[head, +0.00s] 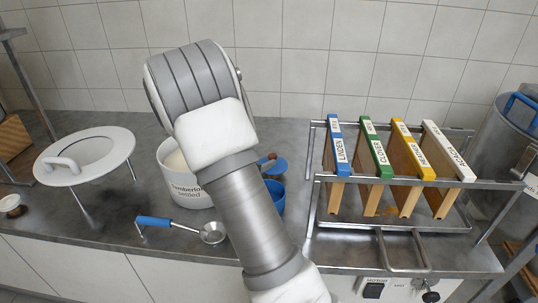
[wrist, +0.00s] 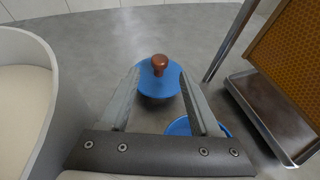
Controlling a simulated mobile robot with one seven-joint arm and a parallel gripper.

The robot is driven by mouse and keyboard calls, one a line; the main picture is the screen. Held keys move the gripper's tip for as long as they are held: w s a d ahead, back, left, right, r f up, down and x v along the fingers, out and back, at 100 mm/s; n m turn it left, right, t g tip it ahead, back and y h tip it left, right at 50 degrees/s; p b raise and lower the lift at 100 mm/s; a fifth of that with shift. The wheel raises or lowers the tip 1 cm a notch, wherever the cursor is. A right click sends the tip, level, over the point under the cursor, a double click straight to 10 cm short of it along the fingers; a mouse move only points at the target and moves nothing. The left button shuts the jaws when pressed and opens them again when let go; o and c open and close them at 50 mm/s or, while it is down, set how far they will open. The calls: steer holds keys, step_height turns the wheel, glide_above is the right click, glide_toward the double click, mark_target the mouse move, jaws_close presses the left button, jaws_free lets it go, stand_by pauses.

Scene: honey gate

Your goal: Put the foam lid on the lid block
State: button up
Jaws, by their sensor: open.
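A blue round lid with a brown knob, which I take for the foam lid (wrist: 150,87), stands apart from a blue pot (wrist: 178,127) in the wrist view. In the head view the lid (head: 279,167) shows behind the blue pot (head: 277,198), partly covered by my arm. My gripper (wrist: 159,74) is open and empty, with its fingers to the left and right of the knob in the picture; I cannot tell how far above it they are. In the head view my gripper is hidden. I cannot make out a lid block or what lies under the lid.
A white tub (head: 181,180) stands left of the lid. A blue-handled ladle (head: 212,233) lies in front of it, and a white disc with a handle (head: 100,150) stands on legs at left. A metal rack (head: 318,165) with several labelled frames stands at right.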

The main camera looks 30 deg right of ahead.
steer(key=s+a+r+m+g+y, duration=0.1)
steer(key=s+a+r+m+g, duration=0.1)
steer(key=s+r+m, duration=0.5)
steer(key=s+a+r+m+g+y, duration=0.25)
steer(key=s+r+m, duration=0.3)
steer(key=s, duration=0.35)
steer(key=s+a+r+m+t+y, duration=0.1)
steer(key=s+a+m+y, duration=0.3)
steer(key=a, duration=0.4)
steer(key=s+a+r+m+t+y, duration=0.2)
steer(key=s+a+r+m+y, duration=0.2)
steer(key=s+a+m, duration=0.3)
steer(key=shift+s+a+p, duration=0.3)
steer(key=shift+s+a, duration=0.65)
steer(key=shift+s, duration=0.2)
steer(key=shift+r+m, duration=0.15)
steer(key=shift+m, duration=0.1)
step_height(320, 180, up, 18)
steer(key=p, duration=1.8)
